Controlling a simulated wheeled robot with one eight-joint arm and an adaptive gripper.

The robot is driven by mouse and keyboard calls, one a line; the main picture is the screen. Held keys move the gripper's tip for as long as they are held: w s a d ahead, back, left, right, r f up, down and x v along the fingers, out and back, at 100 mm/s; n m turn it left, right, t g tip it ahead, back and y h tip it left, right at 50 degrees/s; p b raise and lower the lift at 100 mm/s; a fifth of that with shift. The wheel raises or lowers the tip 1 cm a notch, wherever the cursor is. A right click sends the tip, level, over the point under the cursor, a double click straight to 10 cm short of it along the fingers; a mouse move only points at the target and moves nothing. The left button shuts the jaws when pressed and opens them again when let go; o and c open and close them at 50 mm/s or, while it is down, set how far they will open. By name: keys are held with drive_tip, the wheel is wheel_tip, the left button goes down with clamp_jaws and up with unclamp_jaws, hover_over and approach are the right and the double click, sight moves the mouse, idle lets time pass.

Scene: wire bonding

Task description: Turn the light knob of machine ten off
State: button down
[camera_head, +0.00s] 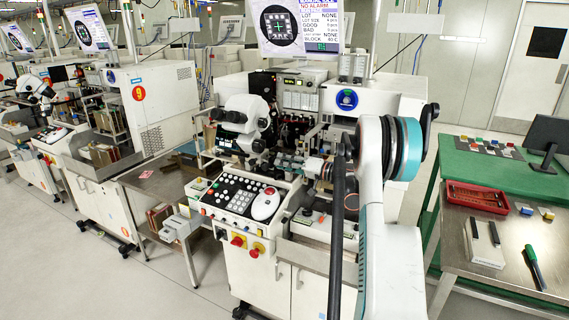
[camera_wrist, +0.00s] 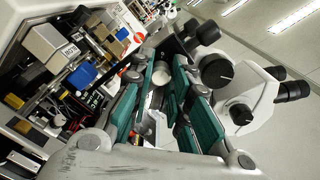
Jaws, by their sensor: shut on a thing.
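The centre machine (camera_head: 258,275) has a white cabinet, a control panel with buttons and a microscope (camera_head: 243,122); I see no number on it. In the wrist view my gripper (camera_wrist: 165,84) has its green-padded fingers closed around a small pale silver round part, which I take as the light knob (camera_wrist: 160,74). The fingers partly cover the knob, and its turn position cannot be read. In the head view my arm blocks the right part of this machine, and I cannot make out the fingertips or knob there.
The microscope also shows right of my fingers in the wrist view (camera_wrist: 218,72), close by. Machine nine (camera_head: 160,95) stands left, with a side table (camera_head: 150,180) between. A green-topped bench (camera_head: 470,165) with a red tray (camera_head: 476,197) is right. Floor is clear at front left.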

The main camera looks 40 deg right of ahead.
drive_tip(key=shift+n, duration=1.6)
drive_tip(key=c, duration=1.5)
unclamp_jaws()
drive_tip(key=shift+o, duration=0.2)
drive_tip(key=v, duration=1.2)
drive_tip(key=shift+d+f, duration=0.1)
